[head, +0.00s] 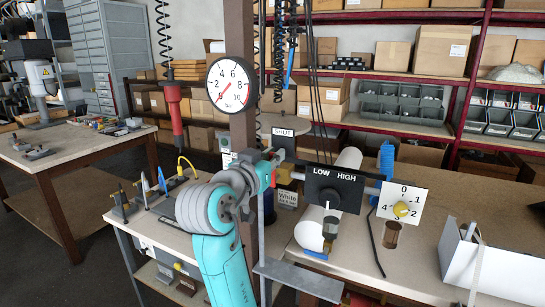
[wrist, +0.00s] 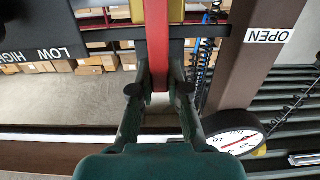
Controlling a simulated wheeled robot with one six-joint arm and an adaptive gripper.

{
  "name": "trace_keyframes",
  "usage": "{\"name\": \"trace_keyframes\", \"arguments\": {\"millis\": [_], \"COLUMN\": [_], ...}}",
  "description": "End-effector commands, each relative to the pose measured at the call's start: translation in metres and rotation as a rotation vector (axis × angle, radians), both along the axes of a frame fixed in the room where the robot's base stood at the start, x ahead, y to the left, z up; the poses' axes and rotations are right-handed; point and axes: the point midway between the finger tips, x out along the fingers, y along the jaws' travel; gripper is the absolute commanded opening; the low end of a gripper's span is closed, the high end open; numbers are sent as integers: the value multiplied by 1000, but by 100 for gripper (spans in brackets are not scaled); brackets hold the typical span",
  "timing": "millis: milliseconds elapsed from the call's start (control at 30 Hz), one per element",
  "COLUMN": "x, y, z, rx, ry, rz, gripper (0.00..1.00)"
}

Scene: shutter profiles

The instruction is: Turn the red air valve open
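The red air valve lever (wrist: 157,45) runs down the middle of the wrist view, between the two fingers of my gripper (wrist: 158,88). The finger pads sit close against both sides of the lever and appear closed on it. In the head view my gripper (head: 272,165) is at the brown post, just below the SHUT label (head: 283,132), and hides most of the valve. An OPEN label (wrist: 267,36) shows on the post in the wrist view. The round pressure gauge (head: 232,84) hangs above, its needle pointing to the lower left; it also shows in the wrist view (wrist: 235,132).
A black LOW/HIGH panel (head: 335,188) and a white dial plate with a yellow knob (head: 402,209) stand right of my gripper. A red tool (head: 174,105) hangs on a coiled cord at left. A white box (head: 490,260) sits on the right bench.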

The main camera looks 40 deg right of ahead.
Motion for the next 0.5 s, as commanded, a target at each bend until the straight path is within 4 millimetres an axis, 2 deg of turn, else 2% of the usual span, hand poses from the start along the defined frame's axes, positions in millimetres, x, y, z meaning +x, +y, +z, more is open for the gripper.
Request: {"name": "trace_keyframes", "arguments": {"millis": [267, 500], "x": [1, 6], "y": [0, 2], "z": [0, 0], "rx": [-3, -32], "ry": [9, 89], "rz": [0, 0], "gripper": [0, 0]}}
